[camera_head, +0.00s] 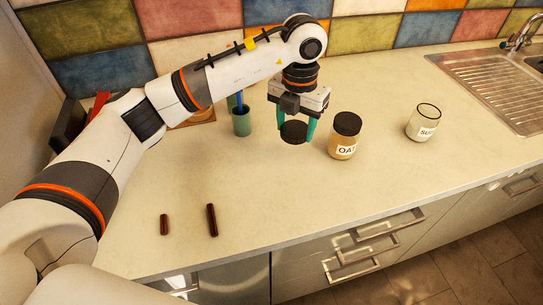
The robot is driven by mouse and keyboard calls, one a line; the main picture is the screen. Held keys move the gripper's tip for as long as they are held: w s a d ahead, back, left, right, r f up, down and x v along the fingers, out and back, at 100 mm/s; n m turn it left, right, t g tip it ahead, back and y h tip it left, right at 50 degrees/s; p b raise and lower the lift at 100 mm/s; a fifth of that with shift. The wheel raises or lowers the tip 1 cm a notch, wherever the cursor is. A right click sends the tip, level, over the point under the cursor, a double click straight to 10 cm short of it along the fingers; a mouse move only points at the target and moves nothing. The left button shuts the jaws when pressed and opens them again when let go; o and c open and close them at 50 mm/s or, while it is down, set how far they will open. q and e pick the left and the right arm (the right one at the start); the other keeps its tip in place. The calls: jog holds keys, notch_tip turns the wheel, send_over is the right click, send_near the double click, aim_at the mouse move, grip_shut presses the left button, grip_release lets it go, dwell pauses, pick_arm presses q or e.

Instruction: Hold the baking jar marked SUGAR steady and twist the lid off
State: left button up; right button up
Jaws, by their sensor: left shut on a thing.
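The baking jar marked SUGAR (423,123) is clear glass with a white label, only partly readable. It stands upright on the counter at the right, and its top is open with no lid on it. My left gripper (294,128) is shut on a round black lid (293,132), held above the counter well to the left of that jar. Its teal fingers sit on either side of the lid. My right gripper is out of view.
A jar marked OAT (344,138) with a black lid stands between my left gripper and the open jar. A green cup (241,123) is behind. Two dark brown sticks (212,220) (164,224) lie at the front left. A sink (490,85) is at right; the middle counter front is clear.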

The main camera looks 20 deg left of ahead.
aim_at(298, 161)
pick_arm(q)
jog(key=n, duration=0.2)
jog(key=w+d+n, duration=0.1)
jog(key=shift+r+n, duration=0.3)
jog(key=shift+n, duration=0.1)
jog(key=shift+d+f, duration=0.1)
jog(key=shift+f, duration=0.2)
notch_tip(298, 161, down, 9)
jog(key=shift+r+p, duration=0.1)
jog(key=shift+p, duration=0.95)
jog(key=shift+f, duration=0.25)
jog(key=shift+f, duration=0.15)
jog(key=o, duration=1.1)
